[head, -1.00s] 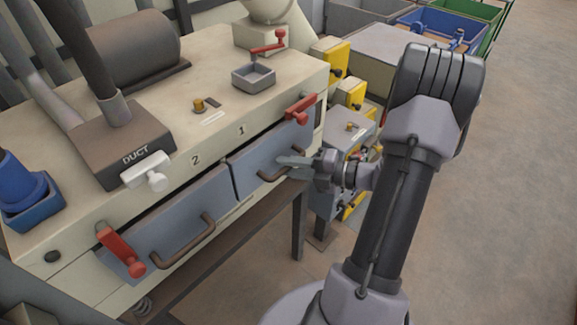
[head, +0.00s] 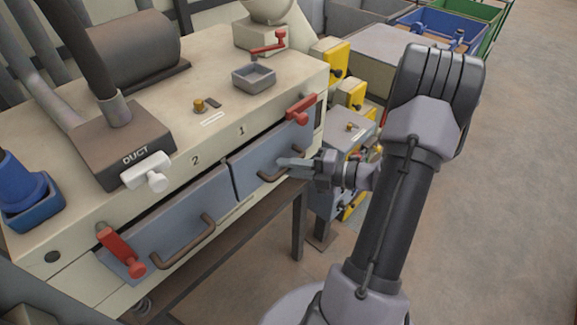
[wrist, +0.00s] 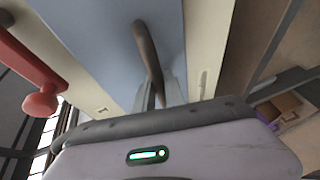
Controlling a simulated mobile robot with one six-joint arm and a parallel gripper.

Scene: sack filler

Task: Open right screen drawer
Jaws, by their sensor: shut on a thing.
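The right screen drawer, below the number 1, has a blue-grey front (head: 254,160) and looks flush with the cream machine. Its brown bar handle (head: 267,178) is between the fingers of my gripper (head: 289,168), which reaches in from the right. In the wrist view the handle (wrist: 146,50) runs down between the two fingers (wrist: 160,95) against the drawer front (wrist: 95,35). My gripper is shut on the handle. The fingertips partly hide the handle in the head view.
A red latch (head: 301,108) sits at the drawer's upper right; it also shows in the wrist view (wrist: 35,85). The left drawer (head: 180,222), below number 2, has its own handle and red latch (head: 121,250). Yellow-fronted units (head: 350,93) stand right of the machine. Open floor (head: 500,200) lies further right.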

